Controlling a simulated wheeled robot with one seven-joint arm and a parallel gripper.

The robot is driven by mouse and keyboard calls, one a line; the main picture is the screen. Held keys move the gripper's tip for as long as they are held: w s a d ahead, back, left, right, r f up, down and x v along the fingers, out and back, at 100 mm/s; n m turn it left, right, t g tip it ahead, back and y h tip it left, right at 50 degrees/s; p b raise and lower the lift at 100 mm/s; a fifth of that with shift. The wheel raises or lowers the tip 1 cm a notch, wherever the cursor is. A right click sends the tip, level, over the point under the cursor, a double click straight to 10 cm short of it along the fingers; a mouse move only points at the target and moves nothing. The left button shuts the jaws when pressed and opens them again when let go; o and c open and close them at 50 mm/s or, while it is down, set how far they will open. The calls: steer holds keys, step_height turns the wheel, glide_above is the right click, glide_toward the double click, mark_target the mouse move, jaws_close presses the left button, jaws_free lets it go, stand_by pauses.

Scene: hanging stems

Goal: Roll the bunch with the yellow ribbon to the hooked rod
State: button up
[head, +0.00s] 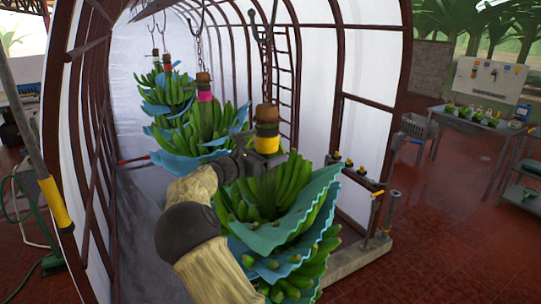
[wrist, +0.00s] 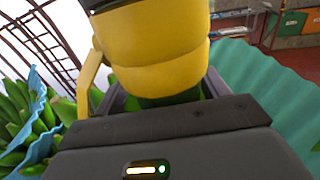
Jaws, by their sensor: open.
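The bunch with the yellow ribbon (head: 267,144) is the nearest of the hanging green banana bunches. It hangs upright on a chain, with blue-green sheets between its tiers. The ribbon (wrist: 160,62) fills the upper middle of the wrist view, with a loose yellow end at its left. My gripper (head: 264,160) is at the stem just below the ribbon, its jaws open beside the stem; contact cannot be told. The gripper's dark body (wrist: 165,135) crosses the lower wrist view. Thin upright rods (head: 374,212) stand on a low kerb at the right; I cannot tell which is hooked.
A bunch with a pink ribbon (head: 204,96) and another bunch (head: 167,68) hang behind. Dark red arch ribs (head: 400,75) and a ladder (head: 283,75) flank the row. A table (head: 470,122) stands at the right; red floor (head: 440,230) is clear there.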

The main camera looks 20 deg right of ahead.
steer(key=shift+a+f, duration=0.1)
steer(key=shift+a, duration=0.35)
steer(key=b, duration=0.6)
glide_above(222, 193)
steer(key=shift+d, duration=0.45)
steer(key=shift+s+a, duration=0.2)
steer(key=shift+a, duration=0.15)
steer(key=shift+w, duration=0.1)
